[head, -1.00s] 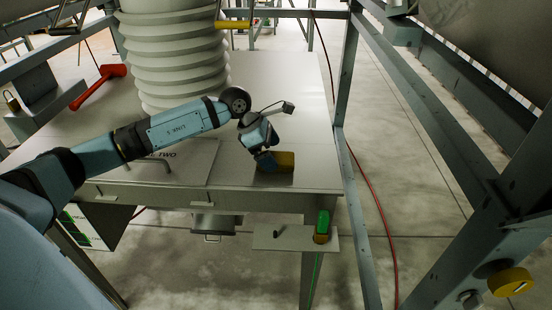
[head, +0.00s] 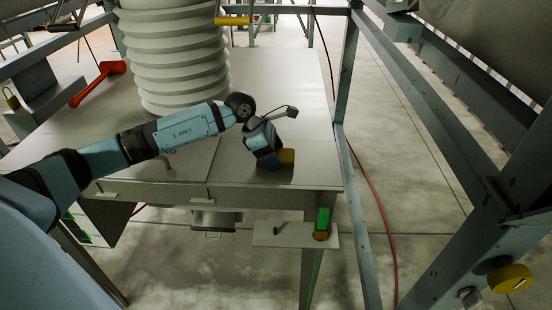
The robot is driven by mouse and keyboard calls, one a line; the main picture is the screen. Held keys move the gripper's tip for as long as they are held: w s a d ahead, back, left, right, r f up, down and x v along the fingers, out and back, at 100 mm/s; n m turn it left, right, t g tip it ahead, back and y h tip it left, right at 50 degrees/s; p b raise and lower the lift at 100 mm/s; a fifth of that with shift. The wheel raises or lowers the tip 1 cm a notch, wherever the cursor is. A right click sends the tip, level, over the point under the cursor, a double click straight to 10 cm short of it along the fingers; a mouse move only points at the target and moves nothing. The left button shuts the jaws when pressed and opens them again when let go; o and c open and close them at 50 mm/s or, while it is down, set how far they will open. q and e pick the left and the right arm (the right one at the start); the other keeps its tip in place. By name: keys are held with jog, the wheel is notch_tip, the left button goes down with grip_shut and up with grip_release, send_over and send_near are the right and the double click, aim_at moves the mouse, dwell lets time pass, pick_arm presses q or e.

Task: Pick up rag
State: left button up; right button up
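A small yellow-brown item, which looks like the rag (head: 287,157), lies on the grey tabletop near its front right corner. My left arm reaches in from the left, and my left gripper (head: 272,162) points down right at the item, covering its left part. The fingertips are hidden behind the gripper body, so I cannot tell whether they are open or touching the item. My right gripper is not in view.
A ribbed white column (head: 175,55) rises from the table (head: 305,110) behind my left arm. A red mallet (head: 97,83) lies at left. A small side shelf (head: 270,236) holds a green-topped item (head: 322,224). Steel frame posts stand close at right.

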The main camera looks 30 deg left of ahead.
pick_arm(q)
jog(key=c, duration=0.4)
jog(key=shift+r+p, duration=0.2)
jog(key=shift+p, duration=0.1)
notch_tip(320, 180, up, 20)
jog(key=shift+f+b, duration=0.1)
jog(key=shift+b, duration=1.1)
